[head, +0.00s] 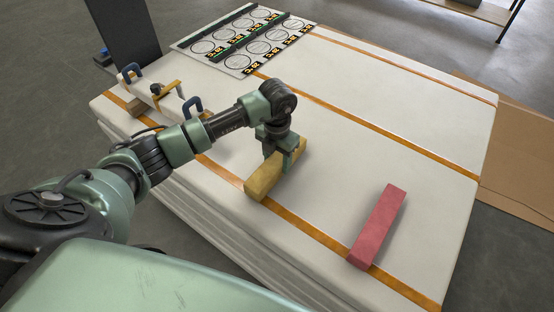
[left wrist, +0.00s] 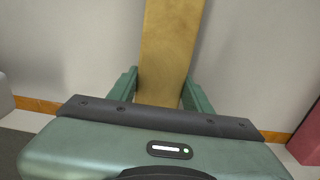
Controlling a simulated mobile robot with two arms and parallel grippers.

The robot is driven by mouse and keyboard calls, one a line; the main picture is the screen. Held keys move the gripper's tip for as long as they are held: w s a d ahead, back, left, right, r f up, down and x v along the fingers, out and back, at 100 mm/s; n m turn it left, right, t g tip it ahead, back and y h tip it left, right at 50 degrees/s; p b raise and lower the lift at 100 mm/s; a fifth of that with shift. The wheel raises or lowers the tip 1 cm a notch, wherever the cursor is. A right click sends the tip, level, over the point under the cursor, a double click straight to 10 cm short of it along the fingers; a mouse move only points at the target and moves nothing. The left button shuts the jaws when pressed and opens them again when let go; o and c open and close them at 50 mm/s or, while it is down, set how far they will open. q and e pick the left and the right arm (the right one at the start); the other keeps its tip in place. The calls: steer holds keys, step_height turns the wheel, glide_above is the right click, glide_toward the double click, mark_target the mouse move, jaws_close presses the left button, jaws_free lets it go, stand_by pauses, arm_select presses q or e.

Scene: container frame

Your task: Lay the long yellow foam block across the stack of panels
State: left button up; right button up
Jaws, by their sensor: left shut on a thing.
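The long yellow foam block (head: 262,180) is over the front part of the stack of white panels (head: 340,150), near the front orange strap. My left gripper (head: 282,152) is shut on it from above, around its middle. In the left wrist view, the yellow block (left wrist: 172,45) runs up between the two green fingers of my left gripper (left wrist: 160,95). I cannot tell whether the block's underside touches the top panel. My right gripper is not in view.
A red block (head: 378,228) lies on the stack to the right. A clamped white piece with blue handles (head: 160,98) sits at the left edge. A board with printed circles (head: 245,40) lies at the back left. The back right of the top is clear.

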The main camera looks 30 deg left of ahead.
mark_target(276, 160)
arm_select(q)
steer(key=shift+f, duration=0.15)
steer(key=o, duration=1.4)
step_height(276, 160, up, 8)
steer(key=shift+f+b, duration=0.1)
steer(key=shift+b, duration=0.7)
steer(key=shift+s, duration=0.1)
